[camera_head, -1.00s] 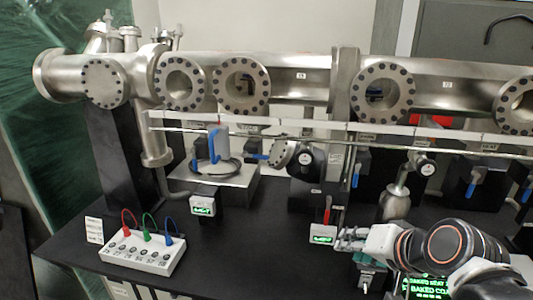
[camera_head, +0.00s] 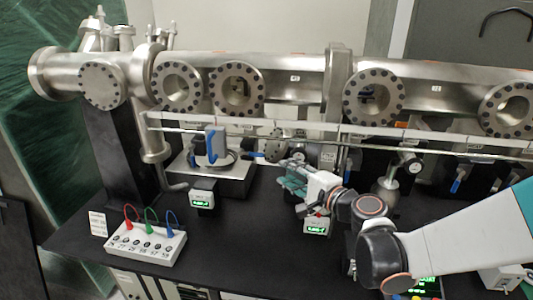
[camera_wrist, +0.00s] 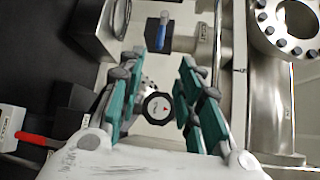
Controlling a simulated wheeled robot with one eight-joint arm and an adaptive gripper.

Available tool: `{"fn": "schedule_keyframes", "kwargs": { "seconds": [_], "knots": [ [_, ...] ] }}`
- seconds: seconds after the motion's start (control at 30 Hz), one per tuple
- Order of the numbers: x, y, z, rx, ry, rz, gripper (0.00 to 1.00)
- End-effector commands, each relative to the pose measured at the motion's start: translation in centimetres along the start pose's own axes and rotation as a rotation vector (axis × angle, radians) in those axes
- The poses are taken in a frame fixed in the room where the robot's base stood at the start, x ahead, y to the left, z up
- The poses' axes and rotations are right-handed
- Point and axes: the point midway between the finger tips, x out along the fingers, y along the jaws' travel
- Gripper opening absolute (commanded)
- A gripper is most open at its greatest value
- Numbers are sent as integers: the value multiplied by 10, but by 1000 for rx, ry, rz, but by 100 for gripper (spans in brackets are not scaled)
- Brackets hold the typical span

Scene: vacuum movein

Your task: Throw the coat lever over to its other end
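My gripper (camera_head: 291,178) is open and empty above the bench, in front of the round valve body with the gauge. In the wrist view its green-padded fingers (camera_wrist: 160,78) are spread, with the dial gauge (camera_wrist: 158,108) showing between them. A blue lever (camera_wrist: 163,32) lies beyond the fingertips in the wrist view. In the head view a blue lever (camera_head: 250,154) points left from the valve area. A red lever (camera_wrist: 38,140) shows at the left of the wrist view, apart from the fingers. No label is readable enough to tell which lever is coat.
A steel chamber (camera_head: 300,82) with round ports spans the back, with a horizontal rail (camera_head: 350,138) below it. A white box with coloured cables (camera_head: 145,243) stands at front left. A small display (camera_head: 315,226) stands below my gripper.

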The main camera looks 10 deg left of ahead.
Motion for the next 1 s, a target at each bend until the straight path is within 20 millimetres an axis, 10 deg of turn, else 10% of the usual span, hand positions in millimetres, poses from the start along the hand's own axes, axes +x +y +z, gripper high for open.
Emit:
{"fn": "schedule_keyframes", "kwargs": {
  "seconds": [0.63,1.0],
  "knots": [
    [110,1,1,-2,-2,1,32],
    [135,0,0,-2,0,1,32]
  ]
}}
